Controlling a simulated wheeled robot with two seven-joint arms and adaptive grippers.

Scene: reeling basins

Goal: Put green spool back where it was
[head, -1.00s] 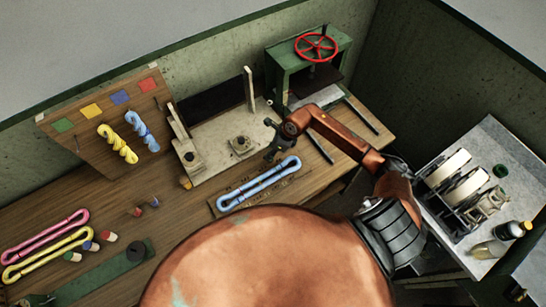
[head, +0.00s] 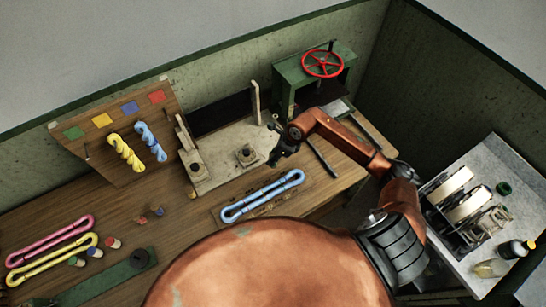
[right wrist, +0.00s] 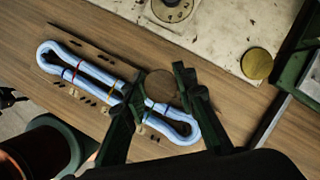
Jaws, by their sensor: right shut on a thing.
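My right gripper (head: 276,156) is above the wooden bench, between the pale base plate and the blue skein. In the right wrist view its dark fingers (right wrist: 157,80) stand either side of a round brown end. I take this as the wooden end of the green spool (right wrist: 161,86); no green shows on it. In the head view the gripper hides the held thing. Two small spools, one reddish (head: 142,219) and one bluish (head: 158,211), are on the bench to the left. My left gripper is out of view.
The blue skein (head: 262,196) lies on a thin board below the gripper. Small green, blue and red-topped cylinders (head: 95,252) stand further left, near pink and yellow skeins (head: 52,260). A green press (head: 292,78) stands behind. Bare wood (head: 190,230) lies left of the skein.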

